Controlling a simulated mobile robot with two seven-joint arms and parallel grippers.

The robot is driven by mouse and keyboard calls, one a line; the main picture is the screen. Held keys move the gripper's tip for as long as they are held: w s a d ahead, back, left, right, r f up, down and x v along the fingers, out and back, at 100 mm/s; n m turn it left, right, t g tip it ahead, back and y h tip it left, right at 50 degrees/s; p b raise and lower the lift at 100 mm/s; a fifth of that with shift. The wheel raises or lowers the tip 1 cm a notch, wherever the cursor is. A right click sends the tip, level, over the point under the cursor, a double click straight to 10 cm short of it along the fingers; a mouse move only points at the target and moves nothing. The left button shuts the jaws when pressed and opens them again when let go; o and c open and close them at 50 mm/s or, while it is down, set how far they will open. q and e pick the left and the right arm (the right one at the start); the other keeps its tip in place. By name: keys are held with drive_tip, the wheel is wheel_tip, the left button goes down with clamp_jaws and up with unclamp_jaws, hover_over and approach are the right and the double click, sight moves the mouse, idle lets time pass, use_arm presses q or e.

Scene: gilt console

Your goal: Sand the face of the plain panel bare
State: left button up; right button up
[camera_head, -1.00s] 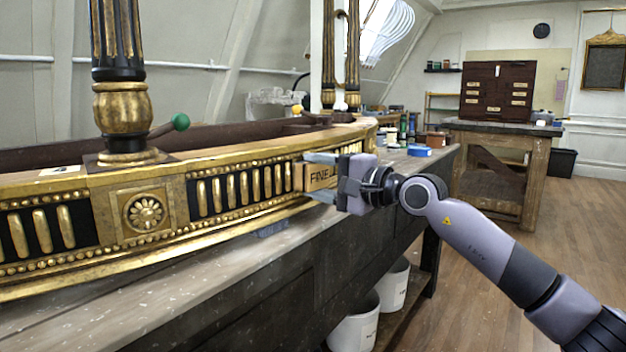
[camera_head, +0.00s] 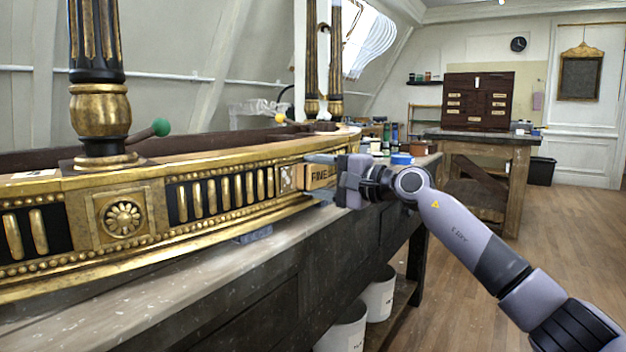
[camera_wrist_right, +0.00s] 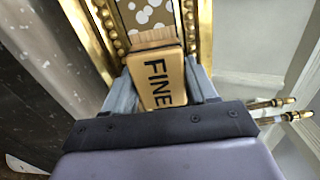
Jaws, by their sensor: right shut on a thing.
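The gilt console (camera_head: 60,195) lies along the bench, its frieze facing me. A pale-spotted panel face (camera_head: 286,181) shows between the fluted section and the block. In the right wrist view the panel (camera_wrist_right: 148,13) is brown-grey with white spots, framed by gilt beading. My right gripper (camera_head: 320,177) is shut on a tan sanding block (camera_head: 318,177) marked FINE. The block (camera_wrist_right: 160,80) sits between both fingers in the wrist view, its brown front edge towards the panel. It hides part of the panel, and I cannot tell whether it touches. My left gripper is out of view.
The bench (camera_head: 190,300) runs under the console, with white buckets (camera_head: 378,295) below its right end. Jars and a blue tape roll (camera_head: 401,159) stand at its far end. A wooden workbench (camera_head: 485,150) with a drawer cabinet stands behind. Floor at right is clear.

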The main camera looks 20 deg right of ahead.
drive_tip(key=shift+w+d, duration=0.5)
drive_tip(key=shift+d, duration=0.2)
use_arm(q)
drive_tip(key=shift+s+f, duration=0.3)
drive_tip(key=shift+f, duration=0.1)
use_arm(e)
drive_tip(key=shift+w, duration=0.1)
drive_tip(key=shift+a, duration=0.1)
